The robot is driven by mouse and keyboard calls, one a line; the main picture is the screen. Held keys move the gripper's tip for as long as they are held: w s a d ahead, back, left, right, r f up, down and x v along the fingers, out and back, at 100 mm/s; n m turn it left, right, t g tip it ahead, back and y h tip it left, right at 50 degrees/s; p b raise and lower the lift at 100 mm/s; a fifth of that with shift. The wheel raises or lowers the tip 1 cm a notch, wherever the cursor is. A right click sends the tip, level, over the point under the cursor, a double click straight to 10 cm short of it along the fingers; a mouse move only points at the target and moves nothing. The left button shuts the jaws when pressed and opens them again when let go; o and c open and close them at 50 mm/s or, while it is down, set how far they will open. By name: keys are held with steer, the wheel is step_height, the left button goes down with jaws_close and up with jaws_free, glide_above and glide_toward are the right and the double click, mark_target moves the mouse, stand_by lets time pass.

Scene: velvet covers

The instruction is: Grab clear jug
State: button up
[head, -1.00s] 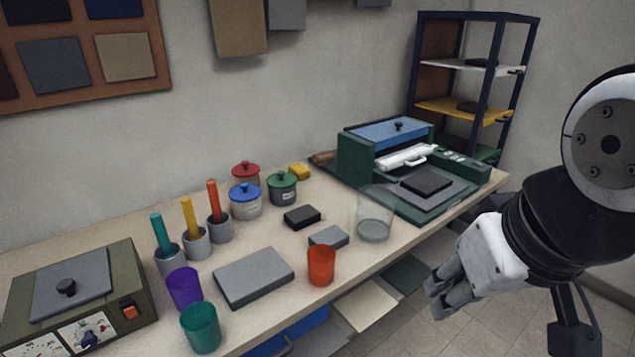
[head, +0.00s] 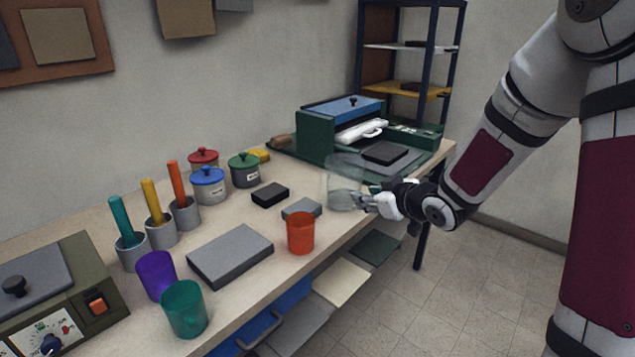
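The clear jug (head: 341,178) is a transparent, upright vessel on the workbench, in front of the green machine and right of a small grey block. My gripper (head: 348,198) reaches in from the right at table height, with its fingers level with the lower part of the jug. The fingers overlap the jug in the head view. I cannot tell whether they touch it, are around it or are beside it, nor how far apart they are.
An orange cup (head: 301,233) stands front left of the jug near the bench edge. A grey block (head: 301,208) lies close to the jug's left. The green machine (head: 318,139) stands behind. Purple (head: 156,276) and green (head: 185,308) cups are farther left. The floor at right is clear.

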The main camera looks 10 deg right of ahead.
mark_target(323, 204)
step_height(323, 204, down, 6)
steer(key=w+a+f+t+y+b, duration=0.1)
steer(key=w+t+y+b, duration=0.15)
steer(key=y, duration=0.35)
steer(key=shift+t, duration=0.45)
steer(key=b+x, duration=0.1)
steer(key=x, duration=1.2)
steer(key=shift+w+a+r, duration=0.1)
steer(key=shift+a, duration=0.05)
jaws_close()
